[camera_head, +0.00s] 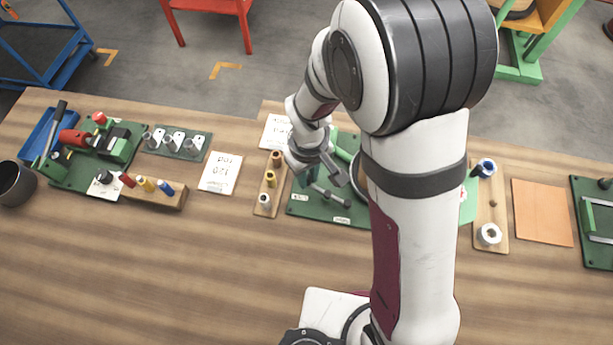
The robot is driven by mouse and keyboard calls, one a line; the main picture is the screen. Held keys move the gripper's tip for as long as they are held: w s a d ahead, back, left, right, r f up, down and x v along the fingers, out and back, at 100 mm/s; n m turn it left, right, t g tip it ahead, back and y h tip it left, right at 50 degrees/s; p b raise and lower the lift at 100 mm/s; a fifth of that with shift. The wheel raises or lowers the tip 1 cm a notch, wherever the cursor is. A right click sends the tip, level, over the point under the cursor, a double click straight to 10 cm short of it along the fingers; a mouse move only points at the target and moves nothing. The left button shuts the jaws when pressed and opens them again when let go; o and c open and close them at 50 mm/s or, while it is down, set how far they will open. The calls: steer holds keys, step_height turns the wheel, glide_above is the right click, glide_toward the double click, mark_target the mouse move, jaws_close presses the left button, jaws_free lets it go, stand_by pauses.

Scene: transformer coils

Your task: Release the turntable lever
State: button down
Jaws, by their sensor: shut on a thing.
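The turntable station is a green board (322,214) right of the table's middle, partly hidden behind my arm. A dark grey lever bar (331,195) lies slanted low over this board, with a rounded end at the right. Part of a round turntable (361,181) shows at the edge of my arm, and the rest is hidden. My gripper (314,182) points down over the left part of the board, at the lever's left end. Its jaws are shut on the lever, though the contact is small and partly hidden in this view.
A wooden strip with spools (268,208) stands close left of the board. Paper cards (221,173) and another green station (73,177) are farther left. A spool rack (490,212) and an orange sheet (542,212) are right. The front left table is clear.

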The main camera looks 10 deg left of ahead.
steer(key=c, duration=0.8)
jaws_free()
steer(key=shift+r, duration=0.1)
step_height(320, 180, up, 16)
steer(key=shift+f, duration=0.15)
steer(key=s+d+m, duration=0.4)
steer(key=s, duration=0.1)
steer(key=s+d+r+m+y, duration=0.1)
steer(key=s+d+m, duration=0.3)
steer(key=s+m, duration=0.1)
steer(key=s+d+m, duration=0.4)
steer(key=s+m, duration=0.1)
steer(key=shift+s+d+r+y, duration=0.1)
steer(key=shift+d+r+y, duration=0.05)
steer(key=shift+d+y, duration=0.25)
